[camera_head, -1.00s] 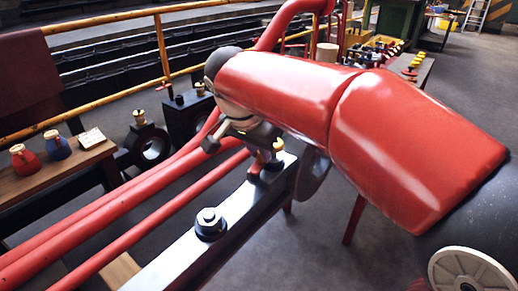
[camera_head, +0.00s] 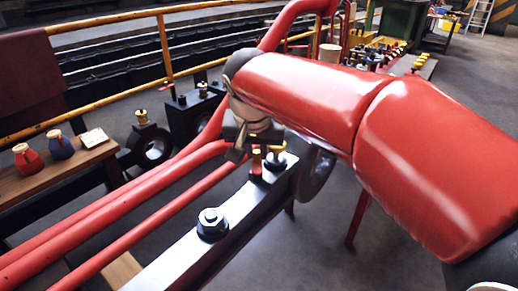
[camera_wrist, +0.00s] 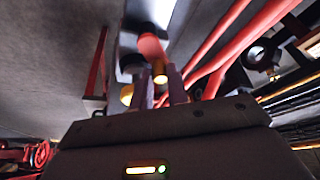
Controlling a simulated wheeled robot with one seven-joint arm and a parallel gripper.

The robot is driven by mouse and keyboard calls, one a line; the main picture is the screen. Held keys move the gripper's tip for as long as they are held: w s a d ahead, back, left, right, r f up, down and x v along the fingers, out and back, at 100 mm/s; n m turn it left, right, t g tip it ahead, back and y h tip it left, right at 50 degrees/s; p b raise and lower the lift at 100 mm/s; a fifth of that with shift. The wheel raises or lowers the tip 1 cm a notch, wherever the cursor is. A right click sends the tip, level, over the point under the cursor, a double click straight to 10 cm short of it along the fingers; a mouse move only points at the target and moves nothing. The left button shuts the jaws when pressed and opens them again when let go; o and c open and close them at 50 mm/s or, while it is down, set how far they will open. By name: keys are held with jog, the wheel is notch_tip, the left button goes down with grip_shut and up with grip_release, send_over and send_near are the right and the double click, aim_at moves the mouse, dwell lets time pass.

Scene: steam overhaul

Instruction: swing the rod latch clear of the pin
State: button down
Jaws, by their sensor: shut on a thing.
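The black rod (camera_head: 180,262) runs up to the right, with a large dark nut (camera_head: 211,224) on top. At its far end stand a small red post with a brass top (camera_head: 256,161), which I take for the rod latch's handle, and a brass-topped pin (camera_head: 277,150) close beside it. My gripper (camera_head: 240,150) is over this end, partly hidden by my wrist. In the wrist view the brass end of the red handle (camera_wrist: 160,72) lies between my fingers (camera_wrist: 162,90). A yellow round top (camera_wrist: 127,94) is just left of them. The latch bar itself is hard to make out.
Red rods (camera_head: 120,215) run alongside on the left. A wooden bench (camera_head: 62,170) with red and blue jugs stands at far left. A yellow railing (camera_head: 110,105) runs behind. Open floor lies right of the rod.

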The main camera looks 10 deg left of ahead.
aim_at(259, 173)
jog(key=n+y, duration=0.1)
jog(key=n, duration=0.3)
jog(key=shift+s+a+r+y+p, duration=0.1)
jog(key=shift+s+a+y+p, duration=0.1)
jog(key=shift+a+y+p, duration=0.2)
jog(key=shift+s+a+n+g+y, duration=0.15)
jog(key=shift+n+g+y, duration=0.1)
jog(key=shift+n, duration=0.65)
jog(key=shift+s+a+n+g+y, duration=0.1)
jog(key=shift+n+g+y, duration=0.15)
jog(key=shift+n, duration=0.65)
jog(key=c, duration=1.4)
grip_release()
jog(key=shift+o, duration=0.2)
jog(key=p+v, duration=0.1)
jog(key=v, duration=0.6)
jog(key=shift+r, duration=0.35)
jog(key=shift+s+d, duration=0.1)
jog(key=shift+d, duration=0.1)
